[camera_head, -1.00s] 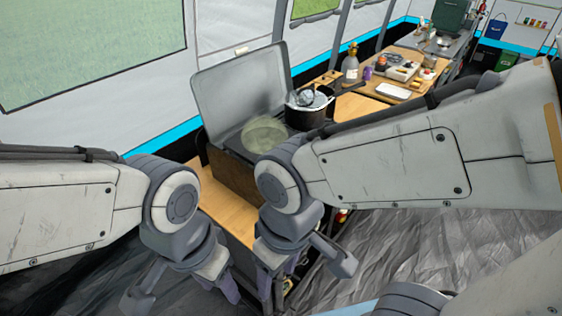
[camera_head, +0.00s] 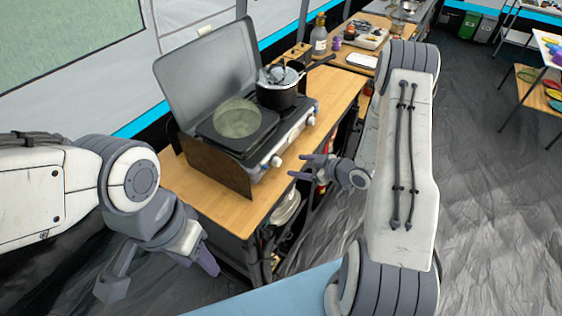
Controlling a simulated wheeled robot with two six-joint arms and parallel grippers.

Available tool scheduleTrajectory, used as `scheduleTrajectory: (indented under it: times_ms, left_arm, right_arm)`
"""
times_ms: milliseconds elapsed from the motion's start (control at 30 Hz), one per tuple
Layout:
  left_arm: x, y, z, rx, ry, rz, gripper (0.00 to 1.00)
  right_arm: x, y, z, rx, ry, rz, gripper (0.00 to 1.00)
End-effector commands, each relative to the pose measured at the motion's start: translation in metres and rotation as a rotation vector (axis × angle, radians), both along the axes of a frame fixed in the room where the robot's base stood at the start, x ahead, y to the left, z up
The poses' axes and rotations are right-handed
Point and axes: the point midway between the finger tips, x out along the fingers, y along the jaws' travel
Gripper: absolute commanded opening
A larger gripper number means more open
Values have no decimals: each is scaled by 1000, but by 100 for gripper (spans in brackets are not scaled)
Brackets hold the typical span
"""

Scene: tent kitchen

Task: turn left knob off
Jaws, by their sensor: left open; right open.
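A two-burner camp stove (camera_head: 262,150) stands on the wooden counter with its grey lid raised. Its left knob (camera_head: 276,160) is on the front face, and the right knob (camera_head: 311,121) is further along it. The angle of the knobs is too small to read. A pale greenish round patch (camera_head: 237,118) covers the left burner. My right gripper (camera_head: 298,166) is open and empty, in front of the stove's front face, just right of the left knob and apart from it. My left gripper (camera_head: 198,262) hangs low in front of the counter's left end, pointing down, its fingers partly hidden.
A dark pot (camera_head: 278,96) with a lid sits on the right burner, its handle pointing right. A brown panel (camera_head: 217,168) stands at the stove's left side. The wooden counter (camera_head: 235,212) is bare in front. Bottles and a tray stand on the table behind.

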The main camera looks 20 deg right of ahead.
Motion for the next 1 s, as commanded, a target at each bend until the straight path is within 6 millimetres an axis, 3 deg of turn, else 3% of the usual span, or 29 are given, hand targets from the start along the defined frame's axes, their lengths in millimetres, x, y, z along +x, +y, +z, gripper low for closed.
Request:
scheduleTrajectory:
  times_ms: [100, 267, 700, 1000]
  left_arm:
    - [0, 0, 2, 0, 0, 0, 50]
    - [0, 0, 5, 0, 0, 0, 50]
    - [0, 0, 29, 0, 0, 0, 50]
    - [0, 0, 34, 0, 0, -1, 50]
  right_arm:
    - [-12, -9, -5, 78, -59, -9, 72]
    - [-11, -7, -6, 110, -92, -6, 72]
    - [48, 31, -33, 109, -89, -4, 72]
    - [66, 41, -44, 109, -89, -7, 72]
